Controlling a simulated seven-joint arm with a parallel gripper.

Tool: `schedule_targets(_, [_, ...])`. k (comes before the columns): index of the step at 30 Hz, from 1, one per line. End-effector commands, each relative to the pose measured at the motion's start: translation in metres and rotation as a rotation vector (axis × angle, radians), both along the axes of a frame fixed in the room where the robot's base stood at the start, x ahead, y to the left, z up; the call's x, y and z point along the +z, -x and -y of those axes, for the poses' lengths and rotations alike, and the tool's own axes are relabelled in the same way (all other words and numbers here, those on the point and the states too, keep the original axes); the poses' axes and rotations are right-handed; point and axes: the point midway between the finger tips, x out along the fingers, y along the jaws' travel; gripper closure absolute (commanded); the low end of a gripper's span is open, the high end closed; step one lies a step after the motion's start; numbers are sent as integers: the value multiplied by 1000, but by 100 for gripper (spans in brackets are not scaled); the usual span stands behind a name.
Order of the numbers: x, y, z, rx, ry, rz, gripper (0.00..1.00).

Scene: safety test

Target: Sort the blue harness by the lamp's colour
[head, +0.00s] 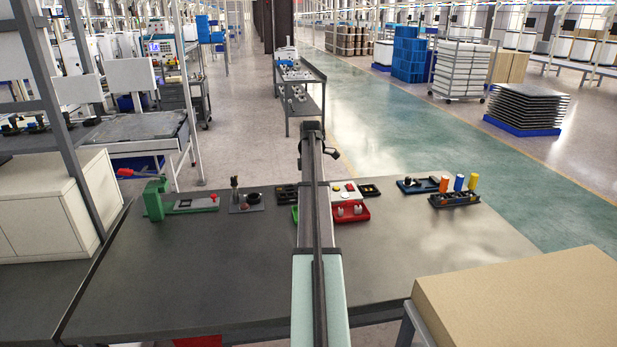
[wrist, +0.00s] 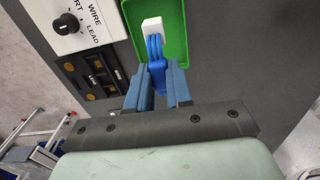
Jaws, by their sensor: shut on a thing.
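In the wrist view my gripper (wrist: 157,80) is shut on the blue harness (wrist: 156,50), a bundle of blue leads with a white connector at its far end. The connector overlaps the green tray (wrist: 177,22); I cannot tell whether it touches the tray or is above it. In the head view a bit of the green tray (head: 294,213) shows left of my arm, and the red tray (head: 363,214) with white pieces is to the right. My arm hides the gripper and harness there. I cannot make out a lit lamp for sure.
A white panel with a black knob (wrist: 67,23) and a dark block with yellowish slots (wrist: 95,75) lie left of the green tray in the wrist view. In the head view, a green fixture (head: 154,199) stands left, coloured cylinders (head: 459,183) right, and a cardboard box (head: 525,300) front right.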

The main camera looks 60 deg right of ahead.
Motion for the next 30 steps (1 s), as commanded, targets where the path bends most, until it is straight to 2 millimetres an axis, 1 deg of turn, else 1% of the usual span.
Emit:
schedule_targets(8, [-8, 0, 0, 21, -4, -3, 100])
schedule_targets(24, [-48, 0, 0, 20, -4, -3, 100])
schedule_targets(30, [-54, 0, 0, 20, -4, -2, 100])
